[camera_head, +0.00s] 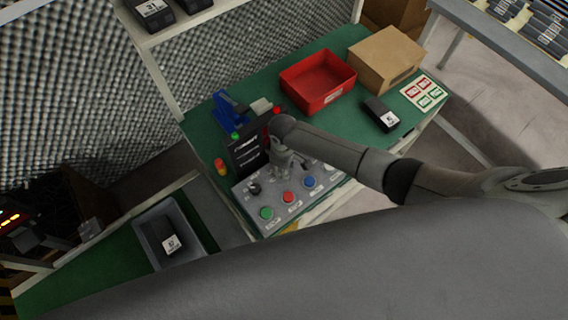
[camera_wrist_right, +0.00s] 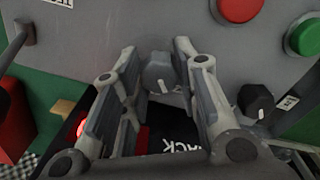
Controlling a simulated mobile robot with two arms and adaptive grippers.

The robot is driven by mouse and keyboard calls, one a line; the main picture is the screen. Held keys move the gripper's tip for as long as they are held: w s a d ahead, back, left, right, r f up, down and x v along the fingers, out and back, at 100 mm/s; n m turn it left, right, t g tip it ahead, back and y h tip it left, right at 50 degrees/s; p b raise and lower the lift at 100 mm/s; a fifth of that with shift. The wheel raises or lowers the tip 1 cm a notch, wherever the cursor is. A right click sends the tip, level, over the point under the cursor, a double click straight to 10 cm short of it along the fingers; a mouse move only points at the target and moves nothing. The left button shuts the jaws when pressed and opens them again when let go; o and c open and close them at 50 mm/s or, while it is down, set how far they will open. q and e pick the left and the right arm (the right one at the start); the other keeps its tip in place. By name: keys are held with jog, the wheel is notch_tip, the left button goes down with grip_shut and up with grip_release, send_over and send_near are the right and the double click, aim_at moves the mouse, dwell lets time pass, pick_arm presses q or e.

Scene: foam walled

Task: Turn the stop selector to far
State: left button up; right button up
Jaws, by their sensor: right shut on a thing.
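The grey control panel (camera_head: 274,205) lies on the green bench top in the head view. My right gripper (camera_head: 285,160) reaches down to its back part. My left gripper is not in view.
Green (camera_head: 267,213), red (camera_head: 288,197) and blue (camera_head: 309,182) buttons line the panel front. A black display box (camera_head: 246,154) stands behind. A red bin (camera_head: 318,80), a cardboard box (camera_head: 386,58) and a black labelled block (camera_head: 381,114) stand farther back.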

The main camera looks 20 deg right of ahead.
jog(key=n, duration=0.4)
jog(key=shift+n+p, duration=0.3)
jog(key=shift+p, duration=0.1)
jog(key=n, duration=0.5)
jog(key=shift+n, duration=0.4)
jog(key=o, duration=1)
notch_tip(320, 180, up, 12)
jog(key=shift+s, duration=0.1)
